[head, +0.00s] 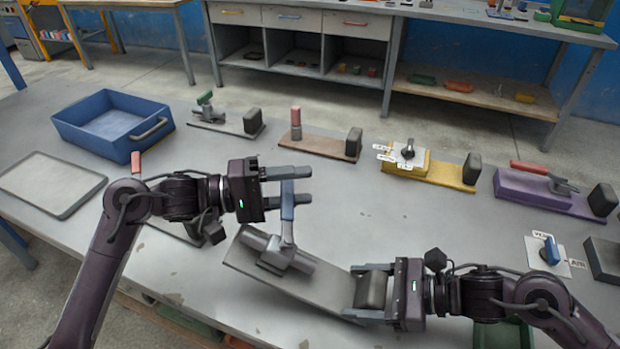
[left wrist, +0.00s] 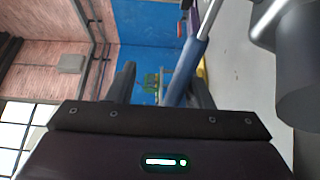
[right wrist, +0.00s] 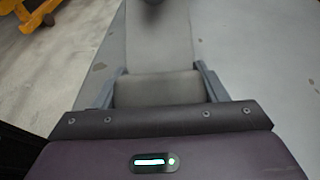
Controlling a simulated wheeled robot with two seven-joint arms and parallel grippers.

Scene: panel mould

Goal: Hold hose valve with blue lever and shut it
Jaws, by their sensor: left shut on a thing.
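The hose valve (head: 296,262) is a grey pipe body on a grey board (head: 325,288), tilted across the front of the table. Its blue lever (head: 287,212) points up in the head view, crosswise to the pipe; it also shows in the left wrist view (left wrist: 184,80). My left gripper (head: 290,186) is shut on the upper part of the lever. A dark block (head: 371,291) stands at the board's right end. My right gripper (head: 373,292) is shut on this block, which sits between its fingers in the right wrist view (right wrist: 157,90).
A row of other boards with fixtures stands behind, including a yellow one (head: 440,174) and a purple one (head: 530,194). A blue bin (head: 110,128) and a grey tray (head: 50,185) are at the left. A blue-handled valve plate (head: 549,255) lies at the right.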

